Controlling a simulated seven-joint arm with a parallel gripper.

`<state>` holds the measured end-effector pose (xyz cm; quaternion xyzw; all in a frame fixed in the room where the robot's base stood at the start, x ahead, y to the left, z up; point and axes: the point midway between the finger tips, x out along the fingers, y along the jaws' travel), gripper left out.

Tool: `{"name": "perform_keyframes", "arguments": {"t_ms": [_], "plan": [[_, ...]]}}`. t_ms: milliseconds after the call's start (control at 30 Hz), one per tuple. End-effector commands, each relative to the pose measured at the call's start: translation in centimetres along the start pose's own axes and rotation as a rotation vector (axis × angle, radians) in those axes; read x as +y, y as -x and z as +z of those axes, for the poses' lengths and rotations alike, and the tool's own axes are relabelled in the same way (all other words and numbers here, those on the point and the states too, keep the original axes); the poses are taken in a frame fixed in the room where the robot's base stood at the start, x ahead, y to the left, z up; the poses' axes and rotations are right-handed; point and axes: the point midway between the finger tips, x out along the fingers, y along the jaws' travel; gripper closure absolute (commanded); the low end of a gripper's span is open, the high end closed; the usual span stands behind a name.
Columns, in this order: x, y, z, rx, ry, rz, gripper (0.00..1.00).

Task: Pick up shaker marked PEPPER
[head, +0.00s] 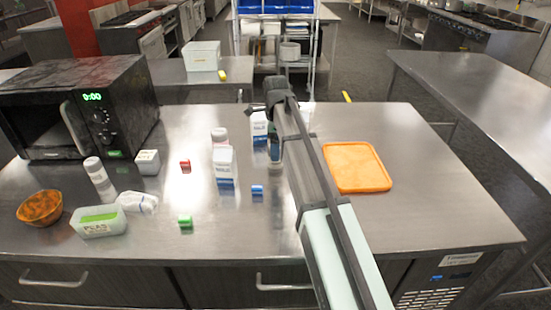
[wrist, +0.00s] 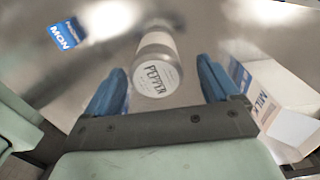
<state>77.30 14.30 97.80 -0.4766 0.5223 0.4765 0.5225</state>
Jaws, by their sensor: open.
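The shaker marked PEPPER (wrist: 157,65) shows in the wrist view, its round white labelled end facing the camera and its pale grey body reaching away. It lies in the gap between the two blue fingers of my gripper (wrist: 160,75), which are open on either side of it. Neither finger clearly touches it. In the head view my arm reaches over the counter, and I cannot make out this shaker for certain near its end.
A milk carton (wrist: 268,92) is close beside the right finger; a blue-labelled block (wrist: 67,34) lies upper left. On the counter are another carton (head: 224,168), an orange tray (head: 356,167), a microwave (head: 75,105), a bowl (head: 40,207) and a PEAS container (head: 97,222).

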Motion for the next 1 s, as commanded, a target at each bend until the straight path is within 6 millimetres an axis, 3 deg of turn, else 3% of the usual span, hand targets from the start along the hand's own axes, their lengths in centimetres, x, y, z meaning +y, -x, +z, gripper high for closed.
{"name": "perform_keyframes", "arguments": {"t_ms": [300, 600, 1000], "plan": [[0.5, -3.9, 0.1, 0.001, 0.0, 0.002, 0.12], [0.4, -4.5, 0.1, 0.0, 0.0, 0.0, 0.12], [0.4, -4.5, 0.1, 0.0, 0.0, 0.0, 0.49]]}}
